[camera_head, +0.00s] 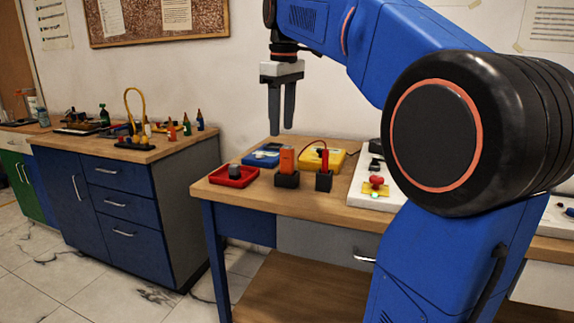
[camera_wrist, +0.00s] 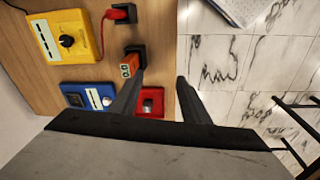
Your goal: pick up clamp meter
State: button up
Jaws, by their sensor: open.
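An orange handheld device, probably the clamp meter (camera_head: 287,160), stands upright in a black holder (camera_head: 287,180) on the wooden table. In the wrist view the same orange device (camera_wrist: 127,66) is seen from above, just left of the fingers, with pale marks on its top. My gripper (camera_head: 281,130) points down, open and empty, and appears above the table's objects in the head view. In the wrist view my gripper (camera_wrist: 161,78) has its fingers apart, with the gap over the table edge and floor. The left finger covers part of the area beside the device.
A red tray (camera_head: 254,180) with a grey piece, a blue meter (camera_head: 264,153), a yellow meter (camera_head: 334,158) and a red probe (camera_head: 325,158) in a black holder crowd around it. A white board (camera_head: 361,185) lies right. A second bench (camera_head: 100,145) stands left.

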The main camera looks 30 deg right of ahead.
notch_tip(320, 180, up, 6)
jog(key=n+g, duration=0.1)
jog(key=n, duration=0.1)
send_over(287, 150)
jog(key=w+d, duration=0.1)
notch_tip(287, 150, down, 12)
jog(key=shift+r, duration=0.2)
jog(key=shift+a+f, duration=0.1)
jog(key=shift+f, duration=2.6)
grip_shut()
